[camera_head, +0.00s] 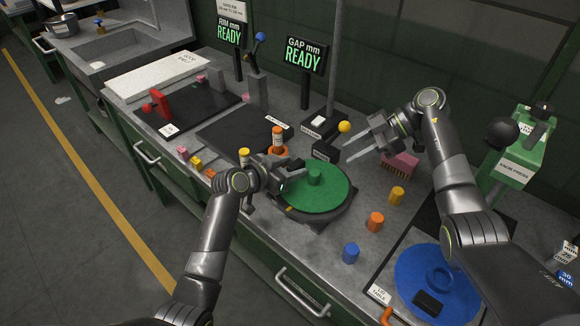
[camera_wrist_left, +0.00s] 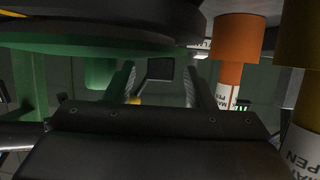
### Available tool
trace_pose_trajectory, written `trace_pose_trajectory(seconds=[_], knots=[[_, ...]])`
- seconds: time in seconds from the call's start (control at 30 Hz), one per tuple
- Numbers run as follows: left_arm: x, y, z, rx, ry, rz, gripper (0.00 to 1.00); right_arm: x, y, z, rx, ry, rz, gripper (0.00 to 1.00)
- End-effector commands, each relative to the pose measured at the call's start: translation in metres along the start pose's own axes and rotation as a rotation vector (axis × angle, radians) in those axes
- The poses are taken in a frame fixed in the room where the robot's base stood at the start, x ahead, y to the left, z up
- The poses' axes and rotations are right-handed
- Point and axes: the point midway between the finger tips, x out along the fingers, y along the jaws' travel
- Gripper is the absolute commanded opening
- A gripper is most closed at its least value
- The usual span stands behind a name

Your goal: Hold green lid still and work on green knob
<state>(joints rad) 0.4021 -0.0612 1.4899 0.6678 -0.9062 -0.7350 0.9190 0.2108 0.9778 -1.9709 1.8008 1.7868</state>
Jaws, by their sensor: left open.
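The green lid (camera_head: 335,201) is a flat disc on a dark round stand (camera_head: 308,219). The green knob (camera_head: 315,177) stands upright near the lid's middle; a green upright shape that looks like it shows in the left wrist view (camera_wrist_left: 99,72). My left gripper (camera_head: 296,179) is open at the lid's left side, close to the knob; contact with the lid cannot be made out. Its fingers (camera_wrist_left: 165,88) have nothing clearly between them in the left wrist view. My right gripper (camera_head: 360,142) is open and empty, raised behind and right of the lid.
An orange marker pen (camera_head: 277,138) stands close behind my left gripper. A yellow ball (camera_head: 344,127) on a dark device is near my right fingers. Orange (camera_head: 375,221), yellow (camera_head: 397,195) and blue (camera_head: 351,253) knobs stand right of the lid. A blue lid (camera_head: 410,275) lies at front right.

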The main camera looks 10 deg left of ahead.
Motion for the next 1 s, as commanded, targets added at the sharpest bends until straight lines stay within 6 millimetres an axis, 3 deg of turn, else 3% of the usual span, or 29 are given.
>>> trace_pose_trajectory(seconds=[0.27,0.63,0.67,0.7,0.87,1.0], knots=[[0.001,0.0001,-0.0003,0.0,0.001,0.0,0.49,0.0,0.0,0.0,0.0,0.0,0.0,0.36],[0.0008,0.0001,-0.0002,0.0,0.001,0.0,0.01,0.0,0.0,0.0,0.0,0.0,0.0,0.36],[0.0007,0.0001,-0.0002,0.0,0.001,0.0,0.0,0.0,0.0,0.0,0.0,0.0,0.0,0.36],[0.0007,0.0001,-0.0002,0.0,0.0,0.0,0.22,0.0,0.0,0.0,0.0,0.0,0.0,0.36],[0.0007,0.0001,-0.0001,0.0,0.0,0.0,0.01,0.0,0.0,0.0,0.0,0.0,0.0,0.36],[0.0007,0.0,-0.0001,0.0,0.0,0.0,0.0,0.0,0.0,0.0,0.0,0.0,0.0,0.36]])
